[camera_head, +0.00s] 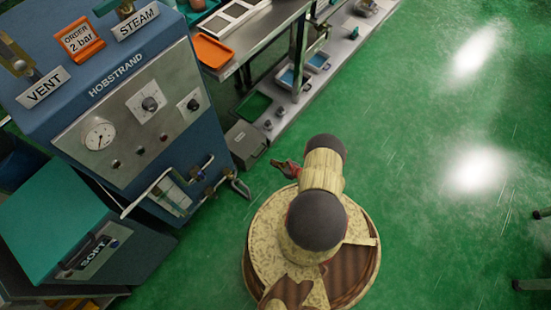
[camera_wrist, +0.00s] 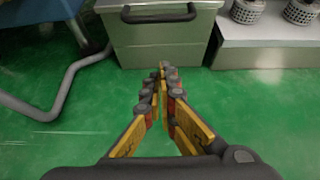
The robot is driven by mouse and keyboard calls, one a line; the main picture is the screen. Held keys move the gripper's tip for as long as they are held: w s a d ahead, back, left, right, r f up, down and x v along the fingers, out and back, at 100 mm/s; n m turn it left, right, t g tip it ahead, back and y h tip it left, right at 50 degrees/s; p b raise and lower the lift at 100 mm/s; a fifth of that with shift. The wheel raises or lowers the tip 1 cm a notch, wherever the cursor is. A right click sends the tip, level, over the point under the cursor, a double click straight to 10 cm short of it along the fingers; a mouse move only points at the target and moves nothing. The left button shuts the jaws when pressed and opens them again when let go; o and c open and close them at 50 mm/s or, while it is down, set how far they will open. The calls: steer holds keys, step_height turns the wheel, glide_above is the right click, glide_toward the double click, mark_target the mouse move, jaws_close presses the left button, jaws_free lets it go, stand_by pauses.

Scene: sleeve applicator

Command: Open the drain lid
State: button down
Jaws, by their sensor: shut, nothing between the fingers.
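A grey-green box (camera_head: 244,143) stands on the floor beside the blue machine, near a drain pipe's end. It looks like the drain box, its top closed in the head view. In the wrist view the same box (camera_wrist: 157,45) is straight ahead, with a dark bar handle (camera_wrist: 158,14) near its top edge. The top of the lid is mostly cut off there. My gripper (camera_head: 276,163) is to the lower right of the box, apart from it. In the wrist view my gripper (camera_wrist: 163,68) is shut and empty, its fingertips together below the handle.
A bent grey pipe (camera_wrist: 62,88) runs along the left of the wrist view. The blue Hobstrand machine (camera_head: 120,110) stands left. A bench with a low shelf (camera_head: 290,105) is behind the box.

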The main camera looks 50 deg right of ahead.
steer(key=b+x, duration=0.2)
steer(key=x, duration=0.4)
steer(key=shift+w+a+f, duration=0.15)
steer(key=shift+f, duration=0.05)
steer(key=shift+w+r, duration=0.15)
steer(key=shift+r, duration=0.9)
steer(key=shift+w+r, duration=0.15)
steer(key=shift+r, duration=0.9)
steer(key=shift+r, duration=0.1)
steer(key=shift+r+g+p, duration=0.5)
steer(key=shift+r+p, duration=0.15)
steer(key=shift+r, duration=0.1)
steer(key=shift+r, duration=0.1)
